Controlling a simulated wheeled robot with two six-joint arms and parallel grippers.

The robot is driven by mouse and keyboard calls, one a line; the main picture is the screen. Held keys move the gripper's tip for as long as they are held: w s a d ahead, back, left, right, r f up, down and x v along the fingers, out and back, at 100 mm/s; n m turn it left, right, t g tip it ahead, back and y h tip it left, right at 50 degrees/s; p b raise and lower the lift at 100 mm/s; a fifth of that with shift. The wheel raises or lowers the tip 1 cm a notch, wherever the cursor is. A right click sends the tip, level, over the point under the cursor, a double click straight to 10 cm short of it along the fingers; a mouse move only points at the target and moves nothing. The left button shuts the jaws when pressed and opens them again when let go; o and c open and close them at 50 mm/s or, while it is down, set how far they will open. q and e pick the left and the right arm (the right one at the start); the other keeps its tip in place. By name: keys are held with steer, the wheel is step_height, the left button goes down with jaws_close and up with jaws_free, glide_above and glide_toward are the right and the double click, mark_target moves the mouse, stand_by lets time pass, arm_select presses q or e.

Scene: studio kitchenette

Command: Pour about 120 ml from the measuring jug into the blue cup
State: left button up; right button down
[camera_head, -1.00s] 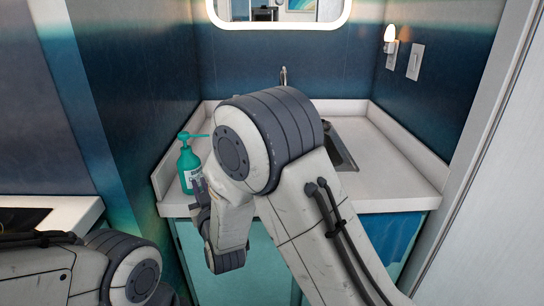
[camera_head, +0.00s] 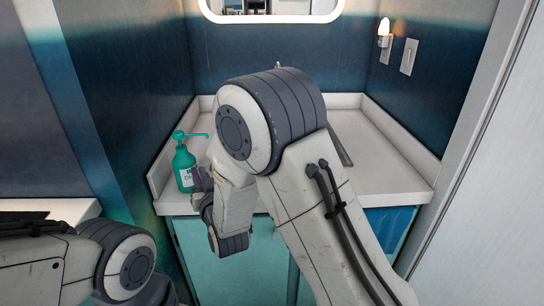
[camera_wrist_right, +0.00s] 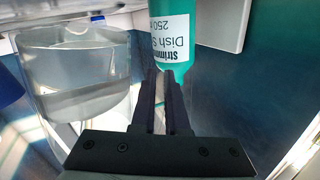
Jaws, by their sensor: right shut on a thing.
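The clear measuring jug (camera_wrist_right: 75,90) fills the left of the right wrist view, with a pale liquid in it. My right gripper (camera_wrist_right: 163,80) is beside it, its dark fingers close together on a narrow pale part between them, which I take for the jug's handle. In the head view the right gripper (camera_head: 202,183) shows only in part, near the counter's left front, and my arm hides the jug. A blue shape (camera_wrist_right: 9,86) at the left edge of the wrist view may be the blue cup; too little shows to be sure. My left gripper is out of view.
A teal dish soap bottle (camera_head: 185,165) stands at the left of the white counter (camera_head: 385,170), just beyond the right gripper; it also shows in the wrist view (camera_wrist_right: 178,50). My right arm hides most of the sink. The counter's right side is clear.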

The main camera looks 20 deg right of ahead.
steer(key=d+r+m+p, duration=0.2)
steer(key=shift+w+r+m, duration=0.1)
steer(key=shift+w+m, duration=0.1)
steer(key=shift+m, duration=0.1)
steer(key=r+p, duration=0.1)
steer(key=d+r+m+p, duration=0.1)
steer(key=p, duration=0.1)
steer(key=shift+w+d+r+m, duration=0.15)
steer(key=shift+d+r+m, duration=0.05)
steer(key=shift+r+m, duration=0.1)
steer(key=r+m+p, duration=0.1)
steer(key=d+p, duration=0.1)
steer(key=shift+w+r+m+p, duration=0.15)
steer(key=shift+r+m+p, duration=0.15)
steer(key=shift+r+m, duration=0.1)
steer(key=shift+d+r+m+y+p, duration=0.15)
steer(key=shift+r+m+y+p, duration=0.15)
steer(key=shift+p, duration=0.1)
steer(key=shift+d+r+p, duration=0.1)
steer(key=shift+r+p, duration=0.1)
steer(key=shift+p, duration=0.1)
steer(key=shift+w+d+r+m+p, duration=0.1)
steer(key=shift+d+r+m+p, duration=0.15)
steer(key=shift+r+m+p, duration=0.35)
steer(key=shift+d+r+m+p, duration=0.2)
steer(key=shift+r+m+p, duration=0.15)
steer(key=shift+p, duration=0.3)
steer(key=shift+w+d+r+m+p, duration=0.2)
steer(key=shift+d+r+m+p, duration=0.7)
steer(key=shift+p, duration=0.7)
